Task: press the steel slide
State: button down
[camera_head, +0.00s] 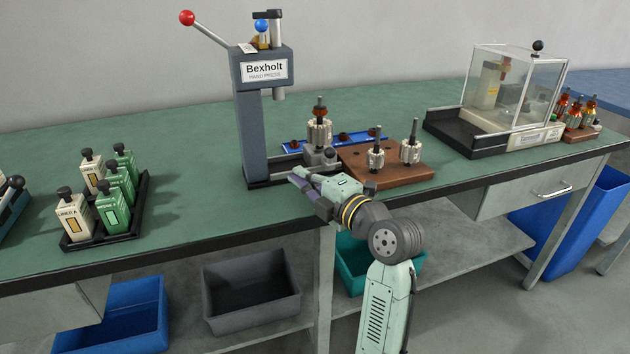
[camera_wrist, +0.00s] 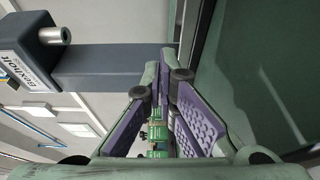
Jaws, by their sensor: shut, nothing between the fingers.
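The hand press (camera_head: 250,125) labelled Bexholt stands on the green bench, with a red-balled lever at its upper left. A steel slide (camera_head: 320,160) with a dark knob sits at its base, below and right of the ram (camera_head: 279,93). An armature (camera_head: 319,130) stands upright on the slide. My gripper (camera_head: 297,178) is shut and empty, in front of the press base and to the left of the slide, apart from it. In the wrist view the purple-padded fingers (camera_wrist: 164,80) converge beside the press column (camera_wrist: 100,72); the slide does not show there.
A wooden block (camera_head: 405,178) with two armatures stands right of the slide, a blue rack (camera_head: 350,140) behind. A black tray (camera_head: 130,228) of bottles is at left, a clear-covered machine (camera_head: 505,90) at right. The bench between tray and press is clear.

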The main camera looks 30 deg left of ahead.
jog(key=b+v, duration=0.1)
jog(key=v, duration=0.8)
jog(key=shift+w+b, duration=0.25)
jog(key=shift+b, duration=0.05)
jog(key=shift+d, duration=0.15)
